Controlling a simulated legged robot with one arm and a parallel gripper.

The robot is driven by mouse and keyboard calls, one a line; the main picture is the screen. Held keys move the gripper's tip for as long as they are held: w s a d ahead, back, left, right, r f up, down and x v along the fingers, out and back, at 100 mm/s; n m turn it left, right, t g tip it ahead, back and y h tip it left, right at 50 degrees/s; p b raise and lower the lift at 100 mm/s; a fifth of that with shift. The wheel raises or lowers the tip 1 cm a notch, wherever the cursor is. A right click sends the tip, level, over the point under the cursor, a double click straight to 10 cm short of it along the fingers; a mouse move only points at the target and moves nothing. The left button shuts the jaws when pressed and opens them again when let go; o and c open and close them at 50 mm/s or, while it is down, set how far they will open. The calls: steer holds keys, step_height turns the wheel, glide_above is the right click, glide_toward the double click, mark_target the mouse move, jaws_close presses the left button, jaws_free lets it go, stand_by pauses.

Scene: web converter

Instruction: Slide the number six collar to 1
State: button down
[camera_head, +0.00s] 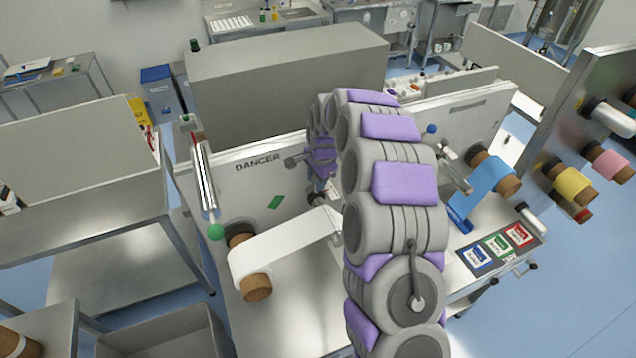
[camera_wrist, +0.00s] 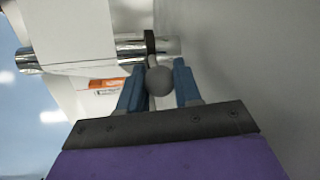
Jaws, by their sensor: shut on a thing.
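In the wrist view, a shiny metal bar (camera_wrist: 100,50) runs across the top, with a dark ring-shaped collar (camera_wrist: 150,42) around it. A grey round knob (camera_wrist: 159,81) on a short stem sits just below the collar and appears joined to it. My gripper (camera_wrist: 159,84) has its two blue fingers on either side of this knob and is shut on it. No number is readable on the collar or bar, so I cannot tell its position.
A white web (camera_wrist: 70,30) passes over the bar at the left, beside an orange label (camera_wrist: 107,84). A pale panel stands close on the right. In the head view are the DANCER panel (camera_head: 240,185), a white roll (camera_head: 255,255) and a blue roll (camera_head: 490,178).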

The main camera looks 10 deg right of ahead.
steer(key=c, duration=0.8)
jaws_free()
steer(key=shift+a, duration=0.2)
steer(key=s+r, duration=0.1)
steer(key=r, duration=0.4)
steer(key=s+r+b, duration=0.1)
steer(key=r, duration=0.5)
steer(key=s+d+r+b, duration=0.1)
steer(key=r, duration=0.5)
steer(key=shift+d, duration=0.1)
steer(key=shift+b, duration=0.3)
steer(key=s+f+n+g+b, duration=0.1)
steer(key=s+f+n+b, duration=0.3)
steer(key=s, duration=1.1)
steer(key=s+f+n+g+b, duration=0.1)
steer(key=s+f+n+b, duration=0.4)
steer(key=s+f+b, duration=0.4)
steer(key=s+f+n+g+b, duration=0.1)
steer(key=s+f+n+b, duration=0.3)
steer(key=s+f, duration=0.6)
steer(key=shift+s+a+n+g+h+b, duration=0.2)
steer(key=shift+s+b, duration=0.45)
steer(key=shift+s, duration=2.15)
steer(key=shift+s+a+n+g+h+b, duration=0.15)
steer(key=shift+s+b, duration=0.5)
steer(key=shift+s, duration=2.1)
